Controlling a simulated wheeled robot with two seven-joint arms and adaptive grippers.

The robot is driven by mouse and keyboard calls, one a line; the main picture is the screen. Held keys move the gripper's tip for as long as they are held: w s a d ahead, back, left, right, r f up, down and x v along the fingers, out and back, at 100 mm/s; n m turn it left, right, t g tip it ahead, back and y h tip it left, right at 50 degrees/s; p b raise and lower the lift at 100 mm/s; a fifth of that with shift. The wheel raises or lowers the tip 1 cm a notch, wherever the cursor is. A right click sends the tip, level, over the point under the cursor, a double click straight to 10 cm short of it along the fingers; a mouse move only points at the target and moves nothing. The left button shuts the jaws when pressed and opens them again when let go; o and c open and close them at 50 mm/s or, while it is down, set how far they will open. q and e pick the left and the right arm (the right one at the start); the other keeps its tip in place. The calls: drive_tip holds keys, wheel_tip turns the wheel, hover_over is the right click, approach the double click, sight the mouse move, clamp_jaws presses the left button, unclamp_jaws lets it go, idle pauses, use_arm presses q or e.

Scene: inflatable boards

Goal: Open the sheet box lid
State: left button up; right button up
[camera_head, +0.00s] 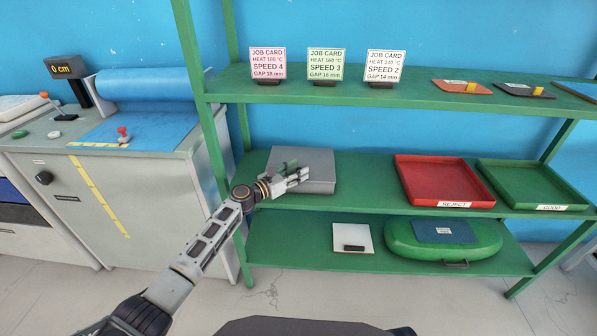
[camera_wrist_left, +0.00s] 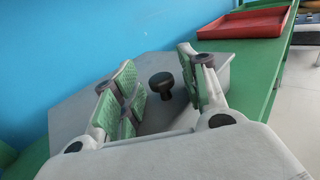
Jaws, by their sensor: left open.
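The grey sheet box (camera_head: 318,166) stands on the middle green shelf with its lid shut. Its lid also shows in the left wrist view (camera_wrist_left: 75,112), with a dark round knob (camera_wrist_left: 161,84) on it. My left gripper (camera_head: 300,175) is at the front of the box, over the lid. In the left wrist view my left gripper (camera_wrist_left: 158,88) is open, with green-padded fingers on either side of the knob and gaps to it. In the head view the gripper hides the knob. My right gripper is not in view.
A red tray (camera_head: 440,202) marked REJECT and a green tray (camera_head: 530,207) marked GOOD stand right of the box. Job cards (camera_head: 326,64) stand on the upper shelf (camera_head: 420,92) above. The lower shelf holds a white board (camera_head: 352,232) and a green inflatable (camera_head: 405,243).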

use_arm(q)
clamp_jaws()
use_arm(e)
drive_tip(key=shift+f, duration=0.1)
use_arm(q)
drive_tip(key=shift+r, duration=0.1)
idle(0.4)
drive_tip(key=shift+r+p, duration=0.1)
drive_tip(key=shift+p, duration=0.3)
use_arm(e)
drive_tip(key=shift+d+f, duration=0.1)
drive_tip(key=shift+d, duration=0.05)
